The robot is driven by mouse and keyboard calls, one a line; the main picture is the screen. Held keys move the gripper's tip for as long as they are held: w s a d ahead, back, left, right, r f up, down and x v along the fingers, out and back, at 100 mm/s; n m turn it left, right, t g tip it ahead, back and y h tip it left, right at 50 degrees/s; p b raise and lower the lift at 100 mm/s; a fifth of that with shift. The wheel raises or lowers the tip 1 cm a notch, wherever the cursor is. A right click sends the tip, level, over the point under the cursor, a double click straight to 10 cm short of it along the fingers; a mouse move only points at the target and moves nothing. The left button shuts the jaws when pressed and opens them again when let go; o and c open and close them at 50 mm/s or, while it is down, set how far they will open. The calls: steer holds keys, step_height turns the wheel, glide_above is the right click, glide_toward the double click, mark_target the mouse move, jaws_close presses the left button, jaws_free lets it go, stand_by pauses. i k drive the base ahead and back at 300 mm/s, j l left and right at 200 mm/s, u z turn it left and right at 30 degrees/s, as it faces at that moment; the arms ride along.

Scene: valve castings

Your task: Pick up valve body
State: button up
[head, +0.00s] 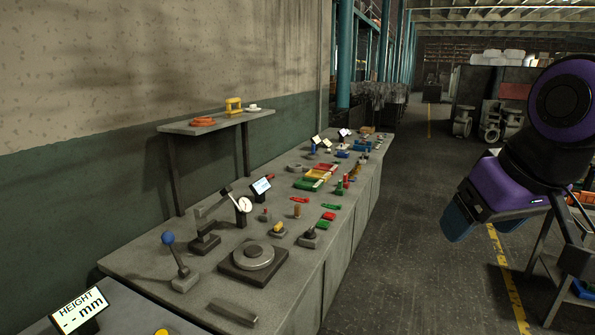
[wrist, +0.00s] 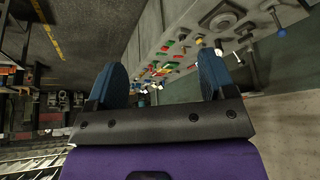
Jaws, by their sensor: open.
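No part is clearly identifiable as the valve body. Several grey flanged shapes that look like valve castings (head: 490,124) stand far back on the right in the head view. My gripper (head: 458,219) is at the right of the head view, held up over the aisle floor, with blue fingers and a purple body. In the wrist view my gripper (wrist: 162,72) has its two blue fingers wide apart with nothing between them. It is well apart from the bench and from the castings.
A long grey bench (head: 140,260) with gauges, a round plate (head: 254,257) and small coloured parts runs along the left wall. A small shelf (head: 215,122) stands above it. A stand with blue and orange items is at the right edge. The aisle floor (head: 420,270) is clear.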

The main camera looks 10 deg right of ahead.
mark_target(299, 168)
steer(key=i+l+z, duration=0.65)
steer(key=z, duration=0.15)
steer(key=i+l+z, duration=0.1)
steer(key=i+z, duration=0.3)
steer(key=i, duration=0.15)
steer(key=i+z, duration=0.4)
steer(key=i+u, duration=0.2)
steer(key=i, duration=0.35)
steer(key=i+l+u, duration=0.2)
steer(key=i, duration=0.35)
steer(key=i+l+u, duration=0.2)
steer(key=i, duration=0.3)
steer(key=i+u, duration=0.3)
steer(key=u, duration=0.15)
steer(key=i+u, duration=0.25)
steer(key=u, duration=0.25)
steer(key=i+l+u, duration=0.2)
steer(key=u, duration=0.25)
steer(key=i+l+u, duration=0.3)
steer(key=u, duration=0.2)
steer(key=i+l+u, duration=0.25)
steer(key=u, duration=0.2)
steer(key=i+l+u, duration=0.25)
steer(key=u, duration=0.15)
steer(key=i+l+u, duration=0.15)
steer(key=l+u, duration=0.3)
